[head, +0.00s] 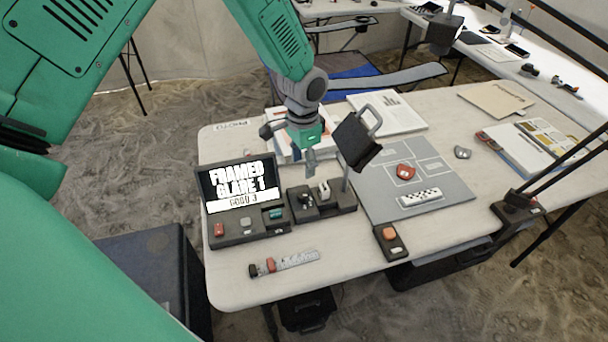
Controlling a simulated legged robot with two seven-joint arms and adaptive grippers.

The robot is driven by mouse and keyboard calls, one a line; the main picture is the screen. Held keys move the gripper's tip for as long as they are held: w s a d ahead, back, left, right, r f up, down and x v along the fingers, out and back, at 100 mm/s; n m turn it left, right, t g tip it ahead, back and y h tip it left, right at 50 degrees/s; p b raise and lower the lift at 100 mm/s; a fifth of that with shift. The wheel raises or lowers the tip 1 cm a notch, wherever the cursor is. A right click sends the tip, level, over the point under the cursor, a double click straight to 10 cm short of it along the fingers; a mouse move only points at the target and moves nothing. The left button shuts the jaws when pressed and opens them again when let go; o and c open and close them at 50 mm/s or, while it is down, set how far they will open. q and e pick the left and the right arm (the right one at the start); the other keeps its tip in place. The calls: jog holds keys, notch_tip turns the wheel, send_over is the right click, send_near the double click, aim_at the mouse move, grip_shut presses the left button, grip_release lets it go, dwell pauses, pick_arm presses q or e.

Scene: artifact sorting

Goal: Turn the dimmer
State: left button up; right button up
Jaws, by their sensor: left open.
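A dark control console (250,232) with a lit screen (240,185) stands at the table's left front; the screen reads "FRAMED GLARE 1". Attached at its right is a dark box (343,203) with small raised controls (323,190); I cannot tell for sure which one is the dimmer. A square dark lamp head (357,141) rises on a post behind this box. My left gripper (311,165) is open and empty, pointing down just above and behind the box, left of the lamp head, apparently not touching the controls. My right gripper is out of view.
A grey mat (440,200) holds a red piece (405,172) and a scale bar (421,197). A small box with an orange button (390,242) sits at the front edge.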

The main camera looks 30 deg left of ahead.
aim_at(302, 194)
pick_arm(q)
jog(key=shift+r, duration=0.4)
jog(key=f+m+p, duration=0.1)
jog(key=f, duration=0.2)
jog(key=f+m+p, duration=0.1)
jog(key=f+m, duration=0.1)
jog(key=f, duration=0.2)
jog(key=f+m+p, duration=0.1)
jog(key=f+m, duration=0.1)
jog(key=f, duration=0.2)
jog(key=shift+s+f, duration=0.1)
jog(key=shift+s, duration=0.1)
jog(key=shift+a+f+p, duration=0.2)
jog(key=shift+f+p, duration=0.1)
jog(key=shift+f, duration=0.15)
grip_shut()
